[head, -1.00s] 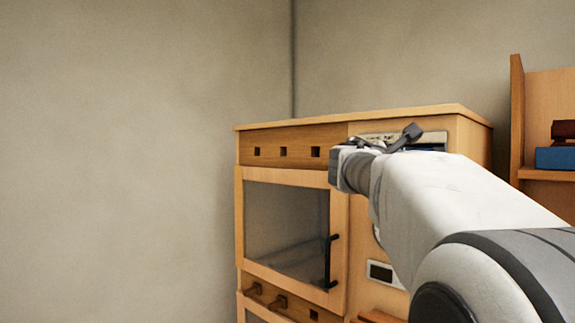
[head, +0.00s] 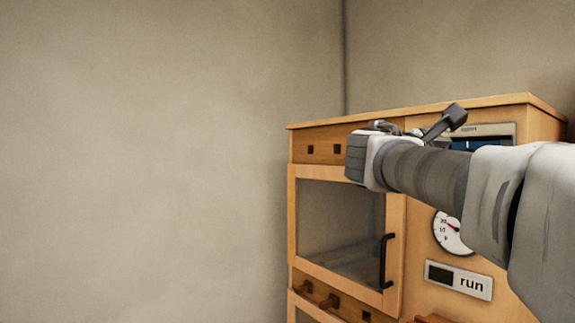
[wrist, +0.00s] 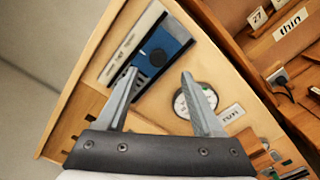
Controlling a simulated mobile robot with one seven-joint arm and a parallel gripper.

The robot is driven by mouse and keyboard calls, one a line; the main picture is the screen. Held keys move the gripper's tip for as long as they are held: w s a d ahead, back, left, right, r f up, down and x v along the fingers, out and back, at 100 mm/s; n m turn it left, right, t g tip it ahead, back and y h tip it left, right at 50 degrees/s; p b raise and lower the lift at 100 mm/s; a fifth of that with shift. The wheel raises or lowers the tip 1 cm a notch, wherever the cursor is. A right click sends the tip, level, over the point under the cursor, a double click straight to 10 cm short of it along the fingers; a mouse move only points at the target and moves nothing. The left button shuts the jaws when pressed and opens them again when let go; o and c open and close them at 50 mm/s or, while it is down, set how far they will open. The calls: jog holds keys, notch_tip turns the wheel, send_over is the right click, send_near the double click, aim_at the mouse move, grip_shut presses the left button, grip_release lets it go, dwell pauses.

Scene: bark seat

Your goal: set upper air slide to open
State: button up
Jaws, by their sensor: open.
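The cabinet's upper wooden strip (head: 322,147) with dark square holes, which looks like the upper air slide, runs along the top left above a glass door. My wrist covers its right end in the head view, so its handle and setting cannot be told. In the wrist view its dark holes (wrist: 88,106) seem to show at the left, partly behind my gripper's base. My gripper (wrist: 159,73) is open and empty. Its fingers point at the cabinet front, over the blue panel with a dark knob, apart from the strip.
A glass door (head: 340,225) with a black handle (head: 387,260) is below the strip. A lower strip with wooden pegs (head: 328,301) is under it. A shelf (wrist: 255,45) stands beside the cabinet.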

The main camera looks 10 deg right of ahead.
jog(key=v, duration=0.8)
jog(key=shift+b, duration=0.4)
jog(key=shift+f, duration=0.1)
